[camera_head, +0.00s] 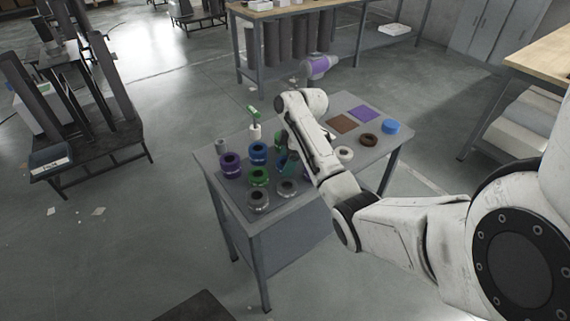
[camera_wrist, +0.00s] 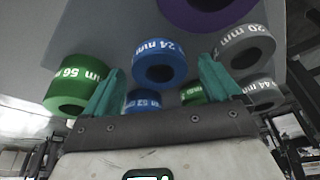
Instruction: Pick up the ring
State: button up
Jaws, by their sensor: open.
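Several labelled rings stand on a grey table (camera_head: 330,185). In the head view, left of my arm, they include a purple ring (camera_head: 230,166), a blue ring (camera_head: 258,154), a green ring (camera_head: 258,178) and a grey ring (camera_head: 258,201). My gripper (camera_head: 289,163) is over the table beside them, partly hidden by my arm. In the wrist view my gripper (camera_wrist: 160,85) has its teal fingers apart, with nothing held. A blue ring (camera_wrist: 158,50) marked 24 mm shows beyond and between the fingertips. A green ring (camera_wrist: 68,92) marked 56 lies to the left, a grey ring (camera_wrist: 245,40) to the right.
A brown ring (camera_head: 368,140), a blue round piece (camera_head: 391,127), and brown (camera_head: 342,123) and purple (camera_head: 366,114) squares lie on the table's right part. A white ring (camera_head: 344,154) is right of my arm. A workbench (camera_head: 290,10) stands behind.

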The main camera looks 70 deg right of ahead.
jog(key=shift+f, duration=0.25)
jog(key=shift+c, duration=0.5)
jog(key=c, duration=1.1)
jog(key=shift+r, duration=0.15)
jog(key=shift+c, duration=0.2)
jog(key=shift+w+r, duration=0.1)
jog(key=shift+r, duration=0.4)
jog(key=s+a+r+p, duration=0.6)
jog(key=s+r+p, duration=0.4)
jog(key=s+r, duration=0.1)
jog(key=shift+s+a+r+p, duration=0.35)
jog(key=shift+s+r+p, duration=0.05)
jog(key=shift+s, duration=0.25)
